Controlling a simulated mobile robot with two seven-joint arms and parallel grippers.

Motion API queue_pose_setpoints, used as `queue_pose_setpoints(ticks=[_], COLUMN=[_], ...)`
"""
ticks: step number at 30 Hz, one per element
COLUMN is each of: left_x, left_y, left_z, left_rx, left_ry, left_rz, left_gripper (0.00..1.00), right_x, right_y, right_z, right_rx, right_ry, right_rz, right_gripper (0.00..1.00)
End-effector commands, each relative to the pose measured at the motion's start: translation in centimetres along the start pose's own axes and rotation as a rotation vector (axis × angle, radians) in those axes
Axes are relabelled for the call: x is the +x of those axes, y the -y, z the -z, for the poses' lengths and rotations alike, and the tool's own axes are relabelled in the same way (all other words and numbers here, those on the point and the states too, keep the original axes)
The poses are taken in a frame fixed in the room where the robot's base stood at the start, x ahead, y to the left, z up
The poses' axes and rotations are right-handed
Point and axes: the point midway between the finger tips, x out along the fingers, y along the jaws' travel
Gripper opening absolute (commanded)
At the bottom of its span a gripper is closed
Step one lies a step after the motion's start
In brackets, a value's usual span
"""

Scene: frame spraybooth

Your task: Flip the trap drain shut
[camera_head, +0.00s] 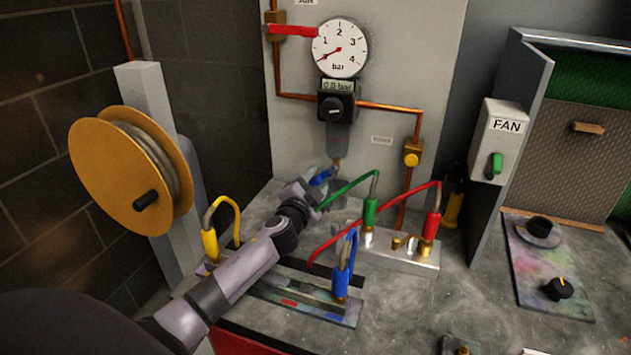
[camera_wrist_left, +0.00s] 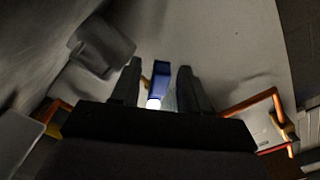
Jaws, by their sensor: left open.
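The trap drain shows as a small blue lever (camera_head: 320,178) under the water trap bowl (camera_head: 338,137), below the black regulator (camera_head: 336,108). My left gripper (camera_head: 314,187) is at the lever, below the bowl. In the left wrist view the blue lever (camera_wrist_left: 161,78) lies between the two open fingers of my left gripper (camera_wrist_left: 158,68), with a visible gap on at least one side. I cannot tell whether either finger touches it. The arm and gripper partly hide the drain in the head view. My right gripper is not in view.
A red lever (camera_head: 292,31) and a pressure gauge (camera_head: 340,48) sit above on the panel. Green (camera_head: 370,205), red (camera_head: 431,225), blue (camera_head: 341,280) and yellow (camera_head: 210,243) hose fittings stand around my left arm. A hose reel (camera_head: 125,170) is at left.

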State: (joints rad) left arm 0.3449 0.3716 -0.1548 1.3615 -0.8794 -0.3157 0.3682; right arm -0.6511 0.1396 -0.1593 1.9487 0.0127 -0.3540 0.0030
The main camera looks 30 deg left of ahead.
Motion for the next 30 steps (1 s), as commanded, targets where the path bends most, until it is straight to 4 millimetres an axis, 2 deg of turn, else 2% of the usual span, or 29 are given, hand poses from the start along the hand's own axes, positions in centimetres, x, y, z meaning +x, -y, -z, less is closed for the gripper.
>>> queue_pose_setpoints(ticks=[11, 12, 16, 25, 30], left_x=[0.42, 0.42, 0.41, 0.41, 0.4], left_y=[-0.02, -0.02, -0.01, 0.12, 0.43], left_z=[0.05, 0.04, 0.04, 0.02, 0.02], left_rx=[-0.002, -0.002, -0.001, 0.019, 0.088], left_ry=[-0.001, -0.001, -0.001, -0.001, -0.001], left_rz=[-0.001, -0.001, -0.001, 0.0, 0.0], left_gripper=[0.45, 0.41, 0.0, 0.0, 0.0], right_x=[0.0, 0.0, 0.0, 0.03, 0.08], right_y=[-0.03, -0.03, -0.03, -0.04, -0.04], right_z=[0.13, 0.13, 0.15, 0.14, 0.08], right_rx=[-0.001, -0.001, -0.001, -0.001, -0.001], right_ry=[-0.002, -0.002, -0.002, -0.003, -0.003], right_rz=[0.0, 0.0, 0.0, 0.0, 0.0], right_gripper=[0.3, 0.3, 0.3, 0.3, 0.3])
